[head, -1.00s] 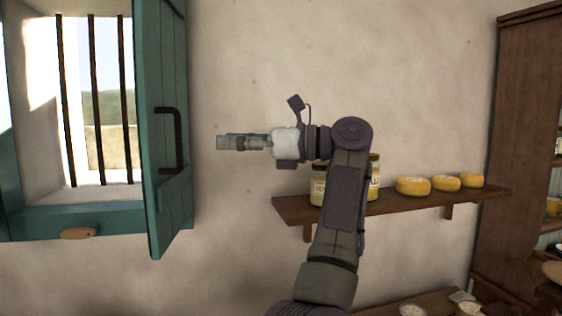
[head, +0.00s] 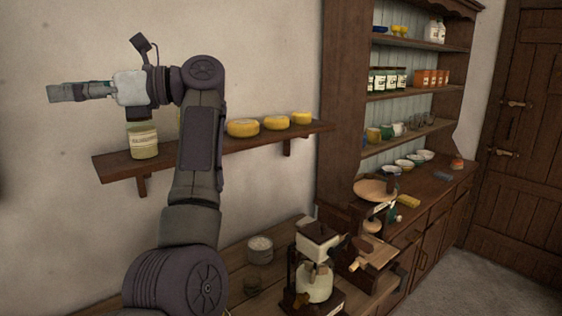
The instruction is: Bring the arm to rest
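My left arm rises from the lower left in the head view, bent at a raised joint. My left gripper (head: 58,93) points left at the upper left, in front of the bare plaster wall. It touches nothing that I can see, and no object shows in it. Its fingers are seen from the side, so whether they are apart or together cannot be told. My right gripper is out of view.
Behind my arm is a wall shelf (head: 118,166) with a jar (head: 143,141) and yellow cheeses (head: 243,128). A wooden table (head: 240,285) holds a grinder-like device (head: 316,243). A dresser (head: 345,100) with crockery and a door (head: 520,150) stand right. Floor shows lower right.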

